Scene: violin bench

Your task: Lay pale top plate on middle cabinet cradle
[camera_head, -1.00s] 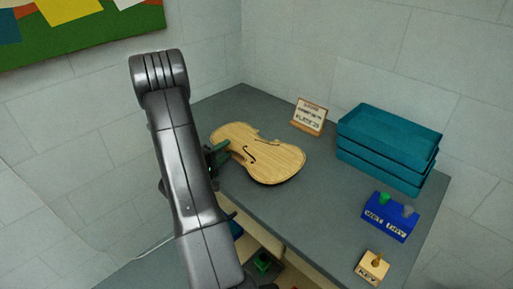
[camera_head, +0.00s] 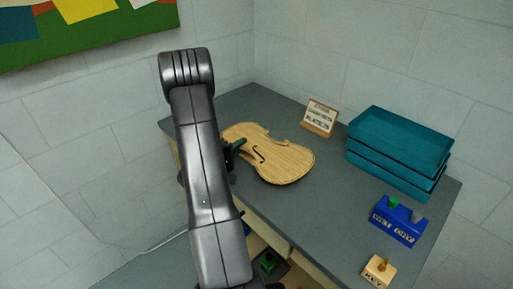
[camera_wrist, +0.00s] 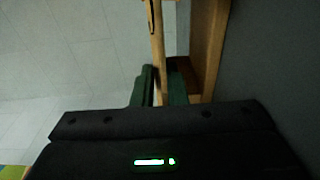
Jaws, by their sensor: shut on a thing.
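The pale top plate (camera_head: 284,162) is a violin-shaped wooden plate with dark f-holes, lying roughly flat at the bench's left edge. My gripper (camera_head: 236,148) is shut on its left rim, partly hidden behind my arm. In the wrist view, the green fingers (camera_wrist: 159,88) pinch the plate's thin edge (camera_wrist: 157,45). I cannot tell whether the plate touches the bench top. Below the bench front, a dark support with a green block (camera_head: 267,262) shows in an open cabinet space; whether it is the middle cradle is unclear.
The grey bench (camera_head: 335,205) carries a small sign (camera_head: 319,118), stacked teal trays (camera_head: 400,150), a blue WET/DRY holder (camera_head: 397,222) and a KEY block (camera_head: 379,270). Walls stand behind and left. Bench top right of the plate is clear.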

